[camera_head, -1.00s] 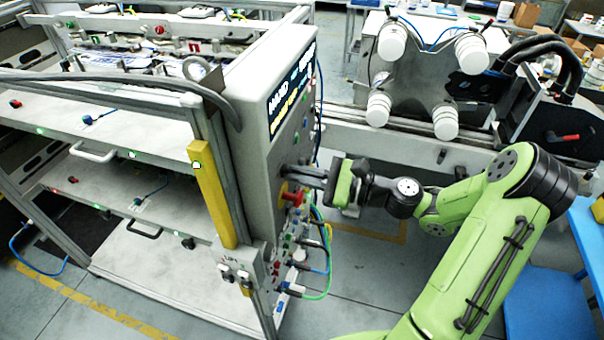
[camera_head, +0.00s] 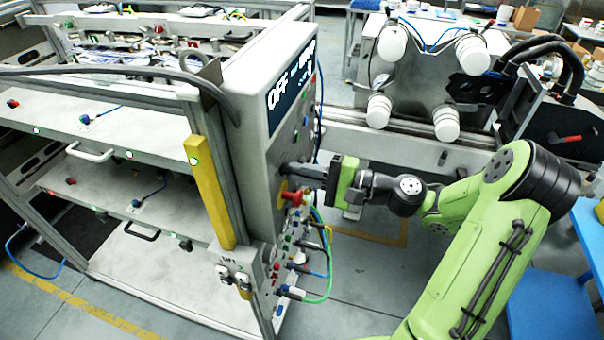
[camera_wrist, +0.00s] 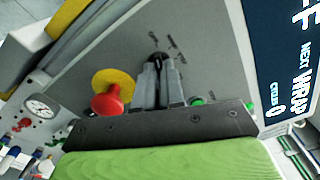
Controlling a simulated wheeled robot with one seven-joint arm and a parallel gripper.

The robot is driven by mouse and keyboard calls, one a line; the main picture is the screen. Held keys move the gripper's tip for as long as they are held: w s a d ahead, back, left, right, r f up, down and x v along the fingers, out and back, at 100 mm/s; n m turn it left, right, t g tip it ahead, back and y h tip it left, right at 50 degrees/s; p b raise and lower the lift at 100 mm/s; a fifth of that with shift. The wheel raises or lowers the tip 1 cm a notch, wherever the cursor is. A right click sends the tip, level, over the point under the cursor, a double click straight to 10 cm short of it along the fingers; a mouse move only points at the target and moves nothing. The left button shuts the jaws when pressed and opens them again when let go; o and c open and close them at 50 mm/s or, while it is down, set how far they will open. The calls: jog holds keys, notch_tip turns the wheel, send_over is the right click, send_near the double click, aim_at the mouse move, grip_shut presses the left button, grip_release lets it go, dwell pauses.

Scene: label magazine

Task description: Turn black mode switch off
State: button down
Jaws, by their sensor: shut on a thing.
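The control panel (camera_head: 262,150) is a grey box on the end of the machine frame. Its display (camera_head: 291,86) shows "OFF"; in the wrist view the display (camera_wrist: 290,60) also reads "NEXT WRAP" in part. My gripper (camera_head: 290,168) is at the panel face, above the red emergency button. In the wrist view my gripper (camera_wrist: 157,66) has its fingers close together at the black mode switch (camera_wrist: 157,57). The fingers are shut on the switch and hide most of it. Small markings surround it.
A red mushroom button (camera_wrist: 107,101) on a yellow disc sits just left of my fingers in the wrist view. A green button (camera_wrist: 197,101) lies to their right. Cables (camera_head: 325,255) hang below. A yellow post (camera_head: 212,195) stands on the frame.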

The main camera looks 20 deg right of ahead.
jog(key=shift+f, duration=0.1)
dwell(0.4)
jog(key=c, duration=1.2)
grip_release()
jog(key=shift+c, duration=0.2)
jog(key=v, duration=1.6)
